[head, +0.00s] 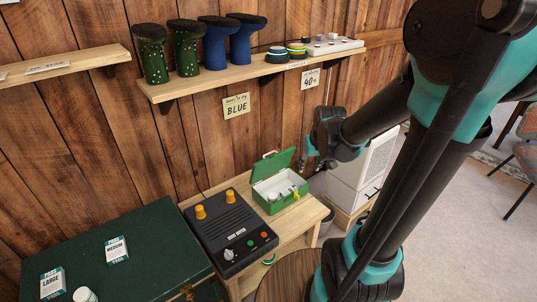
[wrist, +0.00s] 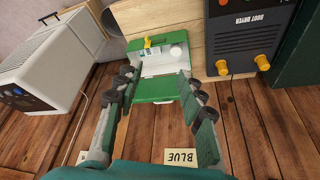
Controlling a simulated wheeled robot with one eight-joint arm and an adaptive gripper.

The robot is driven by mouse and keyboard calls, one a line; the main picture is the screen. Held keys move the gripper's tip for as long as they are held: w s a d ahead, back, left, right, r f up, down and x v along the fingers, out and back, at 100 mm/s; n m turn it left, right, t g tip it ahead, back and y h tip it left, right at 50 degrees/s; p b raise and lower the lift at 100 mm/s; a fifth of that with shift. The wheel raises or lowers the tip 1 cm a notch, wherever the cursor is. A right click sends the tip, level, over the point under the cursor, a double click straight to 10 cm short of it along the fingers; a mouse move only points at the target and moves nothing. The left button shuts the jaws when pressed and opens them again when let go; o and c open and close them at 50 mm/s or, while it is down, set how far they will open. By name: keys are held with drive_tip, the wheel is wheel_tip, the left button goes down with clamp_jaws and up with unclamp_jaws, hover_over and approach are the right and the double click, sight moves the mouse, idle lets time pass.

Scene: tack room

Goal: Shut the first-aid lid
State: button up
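The green first-aid box (head: 277,205) stands open on the wooden bench, with a white inside holding a yellow item and a white round item. Its lid (head: 271,166) is raised at the wall side, leaning back a little, with a handle at its top edge. My gripper (head: 309,158) is just right of the lid, at about its height, apart from it. In the wrist view, the open box (wrist: 160,46) and its lid (wrist: 158,88) appear upside down, between and beyond the spread fingers of my gripper (wrist: 158,82). Nothing is held.
A black boot dryer (head: 230,230) with orange knobs stands left of the box. A green chest (head: 150,245) is further left. A shelf (head: 215,82) with boots and tins hangs above. A white cabinet (head: 370,165) stands to the right, behind my arm.

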drive_tip(key=w+a, duration=0.2)
drive_tip(key=w, duration=0.4)
drive_tip(key=w+a+n, duration=0.1)
drive_tip(key=w, duration=0.5)
drive_tip(key=w+a+n+y, duration=0.1)
drive_tip(key=w+a, duration=0.1)
drive_tip(key=w, duration=0.4)
drive_tip(key=shift+w+a+f, duration=0.1)
drive_tip(key=shift+a+f, duration=0.1)
drive_tip(key=shift+a, duration=0.1)
clamp_jaws()
drive_tip(key=n, duration=0.2)
hover_over(270, 162)
drive_tip(key=d, duration=0.3)
wheel_tip(270, 162, down, 3)
drive_tip(key=w+a+f+n+y, duration=0.1)
drive_tip(key=w+a+f, duration=0.3)
drive_tip(key=w+f, duration=0.25)
wheel_tip(270, 162, down, 8)
drive_tip(key=shift+w, duration=0.35)
